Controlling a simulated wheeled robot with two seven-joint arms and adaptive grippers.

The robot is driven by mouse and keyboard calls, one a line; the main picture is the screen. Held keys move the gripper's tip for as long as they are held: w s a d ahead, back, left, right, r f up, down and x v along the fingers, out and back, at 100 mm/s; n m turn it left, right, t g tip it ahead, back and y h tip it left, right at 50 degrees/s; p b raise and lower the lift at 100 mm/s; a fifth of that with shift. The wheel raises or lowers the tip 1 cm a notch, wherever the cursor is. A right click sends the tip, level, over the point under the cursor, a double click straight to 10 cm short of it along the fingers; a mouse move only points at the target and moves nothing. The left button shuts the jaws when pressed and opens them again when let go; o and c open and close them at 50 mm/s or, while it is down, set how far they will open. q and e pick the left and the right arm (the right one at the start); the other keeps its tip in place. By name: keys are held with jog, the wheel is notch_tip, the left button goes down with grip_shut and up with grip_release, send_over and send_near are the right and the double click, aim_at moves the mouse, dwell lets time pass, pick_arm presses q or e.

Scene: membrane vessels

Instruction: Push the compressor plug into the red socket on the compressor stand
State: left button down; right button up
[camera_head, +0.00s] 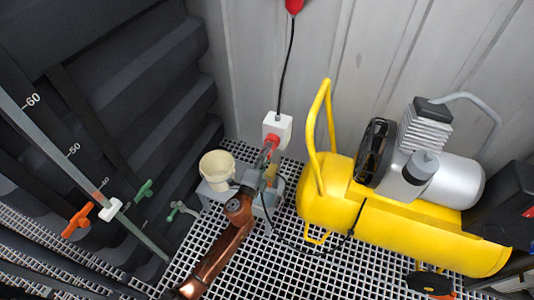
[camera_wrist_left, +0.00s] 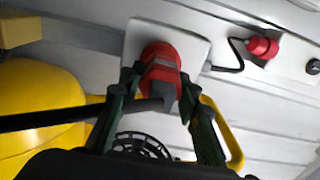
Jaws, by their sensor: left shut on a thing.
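The compressor plug (camera_wrist_left: 163,76) is red with a grey back end, and a black cable runs off from it to the left in the wrist view. My left gripper (camera_head: 266,158) is shut on it, with one dark green finger on each side in the wrist view (camera_wrist_left: 157,88). The red socket (camera_head: 273,139) is on the white box (camera_head: 284,129) by the wall, straight ahead of the plug. Plug and socket overlap in the wrist view, and I cannot tell how far the plug is in. My right gripper is not in view.
The yellow compressor (camera_head: 386,226) stands right of my left arm, its handle (camera_head: 314,130) close to the gripper. A cream bucket (camera_head: 217,168) stands to the left. Coloured valve handles (camera_head: 78,220) are at far left.

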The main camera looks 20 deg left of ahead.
pick_arm(q)
jog(key=shift+w, duration=0.35)
dwell(0.3)
jog(key=c, duration=1.4)
grip_release()
jog(key=shift+o, duration=0.2)
jog(key=s, duration=1.2)
jog(key=shift+a, duration=0.2)
jog(key=shift+f, duration=0.15)
